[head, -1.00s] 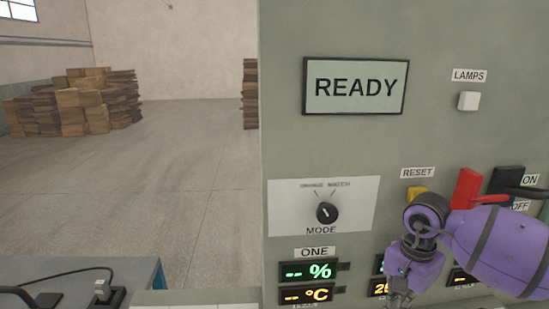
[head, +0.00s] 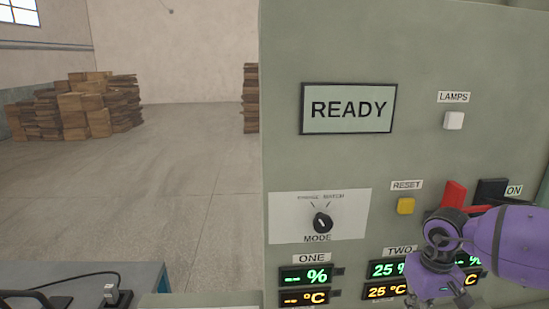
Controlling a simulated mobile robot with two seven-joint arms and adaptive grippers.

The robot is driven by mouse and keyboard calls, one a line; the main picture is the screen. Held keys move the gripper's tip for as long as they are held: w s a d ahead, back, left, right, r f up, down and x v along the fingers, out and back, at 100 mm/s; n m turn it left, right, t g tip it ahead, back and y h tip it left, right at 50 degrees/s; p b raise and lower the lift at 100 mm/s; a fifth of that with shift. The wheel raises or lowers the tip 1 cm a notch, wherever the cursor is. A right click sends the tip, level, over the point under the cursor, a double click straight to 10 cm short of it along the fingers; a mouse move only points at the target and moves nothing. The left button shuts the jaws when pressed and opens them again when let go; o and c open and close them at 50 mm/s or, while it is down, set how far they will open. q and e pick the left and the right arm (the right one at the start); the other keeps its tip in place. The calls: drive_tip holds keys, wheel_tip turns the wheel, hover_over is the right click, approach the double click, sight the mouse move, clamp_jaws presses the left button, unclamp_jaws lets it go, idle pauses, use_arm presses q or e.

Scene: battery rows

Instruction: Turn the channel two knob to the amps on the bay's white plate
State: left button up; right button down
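The grey-green panel (head: 420,60) fills the right of the head view. Its column labelled TWO (head: 400,251) shows a green "25 %" display (head: 386,269) and an amber "25 °C" display (head: 386,291). No channel two knob or white plate with amps shows; the area below the displays is out of frame. My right gripper (head: 450,300), purple, hangs at the bottom edge in front of the panel, right of the channel two displays. Its fingers are small and cut off, so their opening is unclear. My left gripper is not in view.
A black MODE knob (head: 322,222) sits on a white plate (head: 350,205). A yellow RESET button (head: 406,206), a red handle (head: 454,194) and a white LAMPS button (head: 454,120) are near my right arm. A grey bench (head: 80,270) with a plug stands lower left.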

drive_tip(key=shift+n, duration=0.3)
wheel_tip(320, 180, down, 7)
drive_tip(key=shift+r+b, duration=0.2)
drive_tip(key=shift+b, duration=0.8)
drive_tip(key=shift+f, duration=0.2)
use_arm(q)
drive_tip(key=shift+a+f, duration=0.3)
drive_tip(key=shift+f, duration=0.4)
use_arm(e)
drive_tip(key=shift+s+a, duration=0.1)
drive_tip(key=shift+s, duration=0.05)
